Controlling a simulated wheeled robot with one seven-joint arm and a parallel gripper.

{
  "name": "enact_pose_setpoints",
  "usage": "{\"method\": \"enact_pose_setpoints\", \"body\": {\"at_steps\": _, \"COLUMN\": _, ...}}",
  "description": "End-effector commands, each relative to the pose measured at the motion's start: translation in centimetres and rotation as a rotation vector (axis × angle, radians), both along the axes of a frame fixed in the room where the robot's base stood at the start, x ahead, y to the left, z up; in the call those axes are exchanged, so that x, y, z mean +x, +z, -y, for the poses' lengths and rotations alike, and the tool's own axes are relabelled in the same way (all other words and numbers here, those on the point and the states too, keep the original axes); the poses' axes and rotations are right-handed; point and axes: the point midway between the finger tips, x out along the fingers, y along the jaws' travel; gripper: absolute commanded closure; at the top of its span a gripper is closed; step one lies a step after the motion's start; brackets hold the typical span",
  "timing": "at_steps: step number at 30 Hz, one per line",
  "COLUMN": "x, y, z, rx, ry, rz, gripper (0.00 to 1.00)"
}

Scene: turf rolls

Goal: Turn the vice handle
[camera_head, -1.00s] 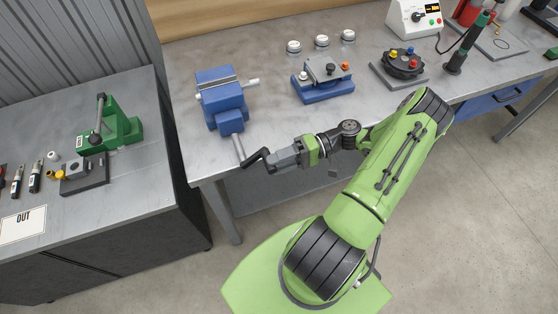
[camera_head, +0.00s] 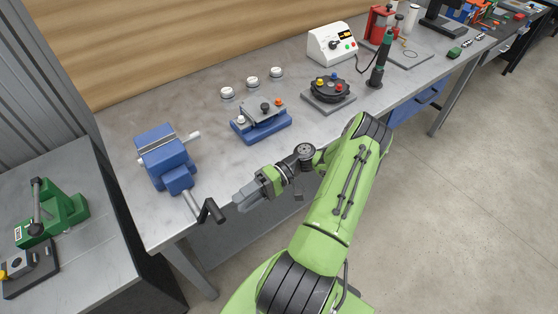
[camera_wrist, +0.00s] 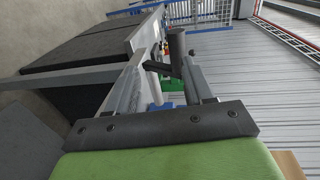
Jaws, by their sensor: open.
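The blue vice (camera_head: 165,157) stands on the left end of the grey workbench in the head view. Its screw rod sticks out past the front edge and ends in a dark crank handle (camera_head: 212,211). My gripper (camera_head: 240,201) is just right of the crank, apart from it in the head view, with its fingers pointing left toward it. In the wrist view the dark crank (camera_wrist: 177,58) shows beyond and between the two grey fingers (camera_wrist: 160,88). The fingers are open and hold nothing.
The bench (camera_head: 110,125) also carries a blue fixture (camera_head: 262,125), a round black fixture (camera_head: 328,92) and a white control box (camera_head: 332,43). A lower bench at left holds a green press (camera_head: 62,205). The floor at right is clear.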

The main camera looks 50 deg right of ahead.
Motion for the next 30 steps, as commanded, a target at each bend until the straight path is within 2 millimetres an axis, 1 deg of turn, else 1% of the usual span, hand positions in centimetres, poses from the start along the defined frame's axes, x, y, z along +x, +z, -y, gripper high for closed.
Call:
{"method": "enact_pose_setpoints", "body": {"at_steps": 1, "x": -0.1, "y": 0.4, "z": 0.3, "rx": 0.0, "ry": -0.002, "rz": 0.002, "gripper": 0.48}}
{"method": "enact_pose_setpoints", "body": {"at_steps": 6, "x": -0.4, "y": 1.2, "z": 1.5, "rx": 0.0, "ry": 0.0, "rz": 0.004, "gripper": 0.48}}
{"method": "enact_pose_setpoints", "body": {"at_steps": 30, "x": -2.0, "y": 4.5, "z": 6.7, "rx": 0.003, "ry": 0.002, "rz": 0.005, "gripper": 0.48}}
